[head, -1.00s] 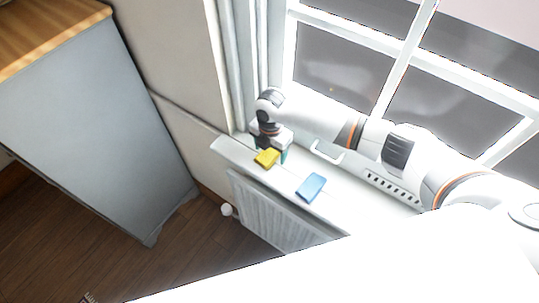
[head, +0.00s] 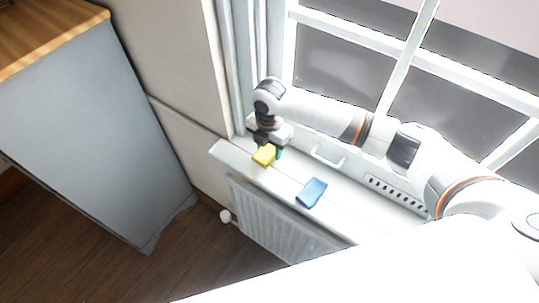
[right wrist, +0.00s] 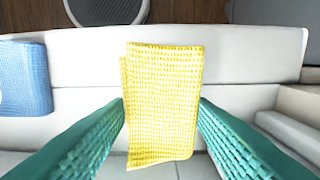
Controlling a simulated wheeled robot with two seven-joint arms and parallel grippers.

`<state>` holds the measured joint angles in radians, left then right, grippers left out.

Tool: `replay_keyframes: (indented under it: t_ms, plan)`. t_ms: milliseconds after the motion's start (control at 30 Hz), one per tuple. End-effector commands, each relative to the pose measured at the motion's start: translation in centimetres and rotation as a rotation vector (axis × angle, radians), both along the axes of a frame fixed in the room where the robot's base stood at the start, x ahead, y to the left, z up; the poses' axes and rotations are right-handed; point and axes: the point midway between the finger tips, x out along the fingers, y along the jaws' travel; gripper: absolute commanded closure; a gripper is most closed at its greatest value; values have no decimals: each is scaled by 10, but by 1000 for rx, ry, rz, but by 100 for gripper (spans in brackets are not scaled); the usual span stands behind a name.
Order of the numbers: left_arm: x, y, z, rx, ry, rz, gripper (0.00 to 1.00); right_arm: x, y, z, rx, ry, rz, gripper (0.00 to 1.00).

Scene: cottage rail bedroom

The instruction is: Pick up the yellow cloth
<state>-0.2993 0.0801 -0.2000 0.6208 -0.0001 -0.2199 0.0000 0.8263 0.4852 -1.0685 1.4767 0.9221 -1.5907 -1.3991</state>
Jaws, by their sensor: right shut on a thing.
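The yellow cloth (head: 264,154) is a small folded piece at the left end of the white window sill in the head view. It also shows in the middle of the right wrist view (right wrist: 163,100), with a waffle texture. My right gripper (head: 268,151) reaches down at the sill's left end. Its two teal fingers (right wrist: 161,115) are on either side of the cloth and shut on it. Whether the cloth is clear of the sill is hard to tell. My left gripper is not in view.
A blue folded cloth (head: 312,193) lies on the sill (head: 287,184) to the right; it shows in the wrist view (right wrist: 24,79) too. A radiator (head: 265,213) is below the sill. The window (head: 345,65) rises behind. A grey cabinet (head: 95,140) stands at the left.

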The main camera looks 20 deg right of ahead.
Motion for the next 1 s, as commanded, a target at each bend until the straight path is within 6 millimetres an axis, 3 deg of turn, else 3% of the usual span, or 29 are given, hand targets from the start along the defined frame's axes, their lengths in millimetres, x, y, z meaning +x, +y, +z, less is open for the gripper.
replay_keyframes:
  t_ms: [133,367,700,1000]
  plan:
    - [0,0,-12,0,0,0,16,1,0,27,1,-4,1,74]
    - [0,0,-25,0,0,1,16,-31,40,26,1,0,7,74]
    - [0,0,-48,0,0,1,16,-90,115,26,3,0,7,74]
    - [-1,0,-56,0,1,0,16,-117,150,28,1,-1,3,74]
